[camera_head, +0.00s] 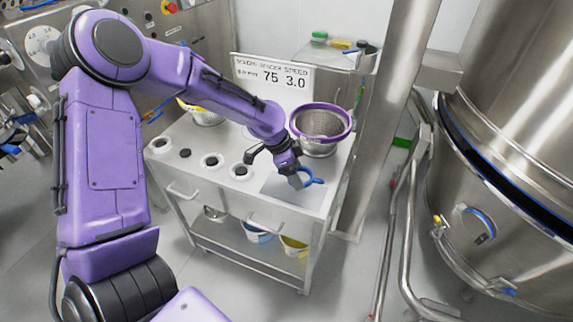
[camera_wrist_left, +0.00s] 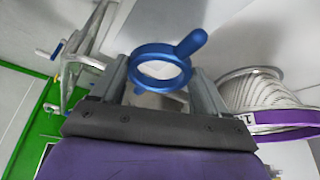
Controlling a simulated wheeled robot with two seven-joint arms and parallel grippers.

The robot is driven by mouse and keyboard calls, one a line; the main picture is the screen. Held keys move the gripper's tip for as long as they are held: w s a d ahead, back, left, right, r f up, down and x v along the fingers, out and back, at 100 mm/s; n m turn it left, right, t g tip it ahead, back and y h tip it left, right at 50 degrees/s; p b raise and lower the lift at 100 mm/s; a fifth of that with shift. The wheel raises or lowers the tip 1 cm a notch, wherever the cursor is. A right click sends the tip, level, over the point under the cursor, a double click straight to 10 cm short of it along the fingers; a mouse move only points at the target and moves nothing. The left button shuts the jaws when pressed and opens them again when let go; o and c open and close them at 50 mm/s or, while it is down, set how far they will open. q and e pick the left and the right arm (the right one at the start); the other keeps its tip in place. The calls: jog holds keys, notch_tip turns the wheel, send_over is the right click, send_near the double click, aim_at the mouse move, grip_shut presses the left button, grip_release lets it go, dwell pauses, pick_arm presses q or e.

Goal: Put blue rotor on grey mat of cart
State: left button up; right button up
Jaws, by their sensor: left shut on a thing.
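The blue rotor (camera_head: 314,177) is a small ring with stubby arms, seen over the front right part of the cart (camera_head: 222,190). My left gripper (camera_head: 296,180) is shut on it. In the left wrist view the blue rotor (camera_wrist_left: 190,45) shows large between the two fingers of my left gripper (camera_wrist_left: 163,88). The grey mat (camera_head: 287,193) is a slightly darker patch on the cart top, under and around the gripper. I cannot tell whether the rotor touches the mat. My right gripper is not in view.
A metal basket with a purple rim (camera_head: 320,122) stands on the cart just behind the gripper. A sign (camera_head: 272,76) stands at the cart's back. A steel post (camera_head: 385,110) rises to the right.

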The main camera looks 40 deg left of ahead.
aim_at(289, 190)
pick_arm(q)
jog(key=shift+s+a+f+m, duration=0.1)
jog(key=shift+a+f+m, duration=0.2)
jog(key=shift+a, duration=0.45)
jog(key=shift+s+a+f, duration=0.1)
jog(key=shift+a+f, duration=0.05)
jog(key=shift+d+f+b, duration=0.2)
jog(key=shift+f+b, duration=0.2)
jog(key=shift+b, duration=0.2)
jog(key=shift+f+b, duration=0.75)
jog(key=shift+b, duration=0.05)
jog(key=shift+f+b, duration=0.45)
jog(key=shift+f, duration=0.45)
jog(key=shift+a+p, duration=0.1)
jog(key=shift+p, duration=0.3)
